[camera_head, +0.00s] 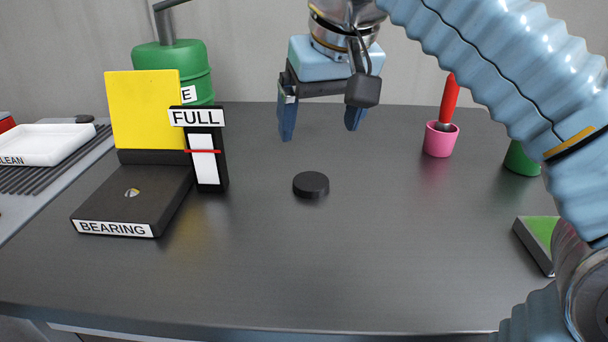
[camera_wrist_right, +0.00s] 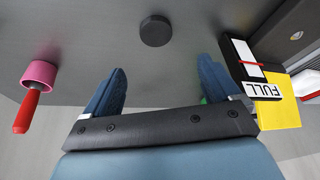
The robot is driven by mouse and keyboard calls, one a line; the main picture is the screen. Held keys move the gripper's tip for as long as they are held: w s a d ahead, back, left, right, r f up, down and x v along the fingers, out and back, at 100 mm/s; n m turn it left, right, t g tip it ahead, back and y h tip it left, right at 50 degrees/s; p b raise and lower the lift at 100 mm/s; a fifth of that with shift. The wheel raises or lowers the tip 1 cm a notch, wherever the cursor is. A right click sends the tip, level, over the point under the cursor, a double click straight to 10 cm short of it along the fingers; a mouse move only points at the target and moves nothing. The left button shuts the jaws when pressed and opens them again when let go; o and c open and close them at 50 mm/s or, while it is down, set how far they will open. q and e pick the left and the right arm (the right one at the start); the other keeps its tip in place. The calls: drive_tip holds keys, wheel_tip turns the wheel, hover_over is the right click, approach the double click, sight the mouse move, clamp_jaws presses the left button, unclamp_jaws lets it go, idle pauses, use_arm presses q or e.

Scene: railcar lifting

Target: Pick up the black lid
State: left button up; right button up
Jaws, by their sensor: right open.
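The black lid (camera_head: 311,185) is a small flat round disc lying on the dark grey table in the middle of the head view. It also shows at the top centre of the right wrist view (camera_wrist_right: 155,31). My right gripper (camera_head: 320,130) is open and empty, with two blue fingers pointing down. It hangs above the table, and in the head view the lid appears below the gap between its fingertips. In the right wrist view the lid lies beyond the fingertips, apart from them. My left gripper is not in view.
At left stand a black BEARING box (camera_head: 128,205) with a yellow panel (camera_head: 145,110), a FULL gauge (camera_head: 207,150) and a green container (camera_head: 180,75). A pink cup (camera_head: 440,140) with a red-handled tool is at right. A green-topped block (camera_head: 540,235) lies near my right arm. The front-centre table is clear.

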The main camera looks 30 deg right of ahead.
approach(311, 181)
drive_tip(key=x, duration=0.2)
drive_tip(key=shift+w+a+f, duration=0.15)
drive_tip(key=shift+w+f, duration=0.05)
drive_tip(key=shift+w, duration=0.15)
drive_tip(key=x, duration=0.5)
drive_tip(key=shift+s+d+f, duration=0.2)
drive_tip(key=shift+d+f, duration=0.05)
drive_tip(key=shift+f, duration=0.1)
drive_tip(key=shift+c, duration=0.2)
drive_tip(key=c, duration=1.2)
drive_tip(key=shift+r, duration=0.15)
